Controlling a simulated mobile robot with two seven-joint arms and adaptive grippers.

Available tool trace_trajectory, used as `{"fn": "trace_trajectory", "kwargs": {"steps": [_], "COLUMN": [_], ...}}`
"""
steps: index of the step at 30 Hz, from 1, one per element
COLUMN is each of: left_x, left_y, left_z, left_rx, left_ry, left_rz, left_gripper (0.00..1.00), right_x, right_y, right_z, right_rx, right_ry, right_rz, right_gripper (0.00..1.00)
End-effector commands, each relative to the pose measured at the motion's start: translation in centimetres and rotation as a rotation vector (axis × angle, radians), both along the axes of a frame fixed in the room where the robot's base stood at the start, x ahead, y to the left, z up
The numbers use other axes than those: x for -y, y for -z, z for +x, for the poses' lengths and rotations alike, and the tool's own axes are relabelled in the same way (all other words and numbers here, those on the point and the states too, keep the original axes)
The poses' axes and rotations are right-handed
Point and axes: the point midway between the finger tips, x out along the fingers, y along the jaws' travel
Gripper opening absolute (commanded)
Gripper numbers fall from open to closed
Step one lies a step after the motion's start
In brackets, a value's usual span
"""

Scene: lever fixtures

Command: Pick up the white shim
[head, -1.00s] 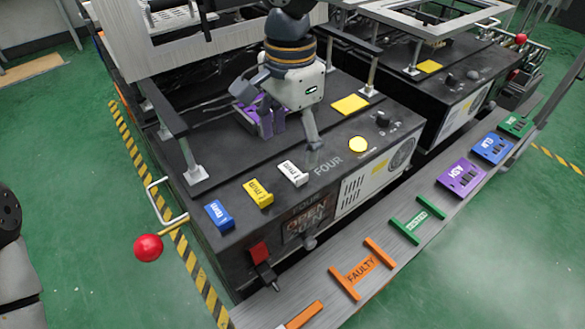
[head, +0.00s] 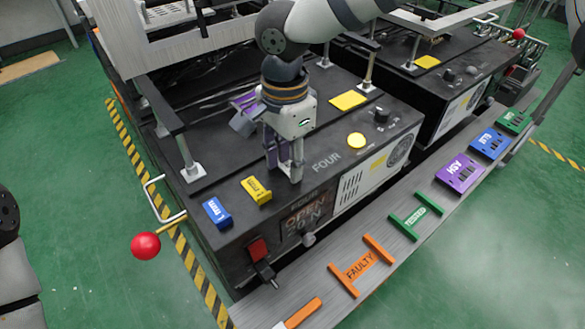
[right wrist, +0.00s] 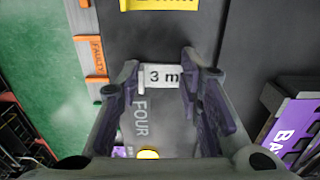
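The white shim, marked "3 m" in the part that shows, lies on the dark top of the fixture in the right wrist view (right wrist: 160,76). My right gripper (right wrist: 160,80) is open, with one finger on each side of the shim. In the head view my right gripper (head: 284,168) points down at the fixture's front edge beside the word FOUR and hides most or all of the shim. I cannot tell whether the fingertips touch it. My left gripper is not in view.
A yellow shim (head: 256,190) and a blue shim (head: 217,213) lie left of my right gripper. A yellow button (head: 357,140) is to its right. A red ball-ended lever (head: 146,245) sticks out at the left. A grey rail (head: 330,305) with coloured labels runs along the front.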

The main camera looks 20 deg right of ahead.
Motion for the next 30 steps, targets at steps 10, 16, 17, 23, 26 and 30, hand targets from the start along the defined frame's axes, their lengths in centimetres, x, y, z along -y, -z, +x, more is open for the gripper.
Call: {"fn": "trace_trajectory", "kwargs": {"steps": [10, 16, 17, 23, 26, 30], "left_x": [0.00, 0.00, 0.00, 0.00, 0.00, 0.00], "left_y": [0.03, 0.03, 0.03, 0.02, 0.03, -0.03], "left_z": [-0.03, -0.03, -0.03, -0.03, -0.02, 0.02], "left_rx": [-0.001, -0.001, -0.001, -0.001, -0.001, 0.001], "left_ry": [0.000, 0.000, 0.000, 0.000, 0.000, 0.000], "left_rz": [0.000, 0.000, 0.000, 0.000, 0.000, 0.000], "left_gripper": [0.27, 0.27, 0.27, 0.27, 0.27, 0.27], "right_x": [0.03, 0.03, 0.03, -0.01, -0.03, -0.06], "right_y": [0.13, 0.13, 0.13, 0.06, 0.03, -0.40], "right_z": [-0.01, -0.01, 0.00, 0.06, 0.08, 0.14], "right_rx": [-0.002, -0.002, -0.001, 0.001, 0.002, 0.004], "right_ry": [0.000, 0.000, 0.000, 0.000, 0.000, 0.000], "right_rz": [-0.001, -0.001, 0.000, 0.001, 0.002, 0.003], "right_gripper": [0.11, 0.00, 0.00, 0.00, 0.00, 0.00]}}
